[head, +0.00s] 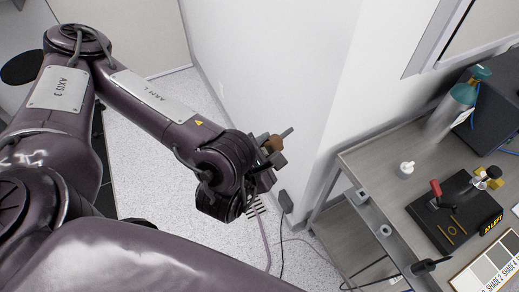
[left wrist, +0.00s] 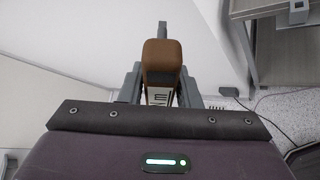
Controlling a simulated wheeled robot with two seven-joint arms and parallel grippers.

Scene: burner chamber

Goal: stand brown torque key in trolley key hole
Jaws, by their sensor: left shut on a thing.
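The brown torque key (head: 276,143) is in my left gripper (head: 275,152), held in the air left of the trolley. In the left wrist view its rounded brown head (left wrist: 163,56) sits between the two grey fingers (left wrist: 160,84), with a metal part and partly hidden lettering below it. The key's lower end is hidden. The trolley (head: 350,157) stands at the right, apart from the gripper. Small grey blocks (head: 362,196) sit along its left edge; I cannot tell which has the key hole. My right gripper is not in view.
On the trolley are a black board (head: 470,222) with a red-handled tool (head: 436,188), a small white bottle (head: 407,168) and a shade card (head: 490,266). A green-topped cylinder (head: 462,95) stands behind. A white wall (head: 270,70) rises behind the gripper. Cables lie on the floor.

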